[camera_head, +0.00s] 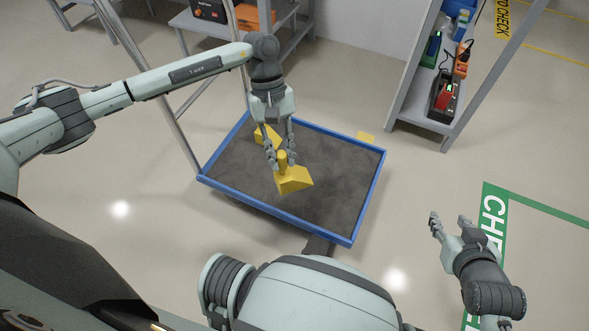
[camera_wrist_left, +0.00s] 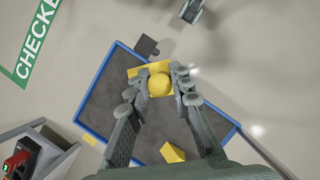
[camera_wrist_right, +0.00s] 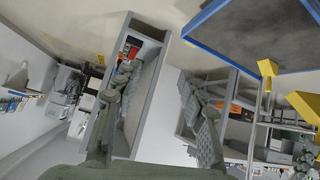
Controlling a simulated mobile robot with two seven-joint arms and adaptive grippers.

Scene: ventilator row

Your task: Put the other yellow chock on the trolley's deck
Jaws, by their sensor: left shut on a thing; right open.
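My left gripper (camera_head: 281,163) is shut on the upright knob of a yellow chock (camera_head: 296,180), over the middle of the trolley's grey deck (camera_head: 335,205). In the left wrist view the same chock (camera_wrist_left: 135,72) shows behind its round knob, between the fingers. In the right wrist view, which is upside down, this chock (camera_wrist_right: 306,104) appears raised clear of the blue rim. The other yellow chock (camera_head: 266,136) sits on the deck near its back left, partly behind the fingers; it also shows in the left wrist view (camera_wrist_left: 172,152). My right gripper (camera_head: 450,222) is open and empty, right of the trolley.
A blue rim (camera_head: 368,195) edges the deck. A grey shelf unit (camera_head: 420,108) with devices stands at the back right, and a bench (camera_head: 205,22) at the back. A flat yellow patch (camera_head: 367,137) lies behind the trolley. A green floor marking (camera_head: 545,212) is at right.

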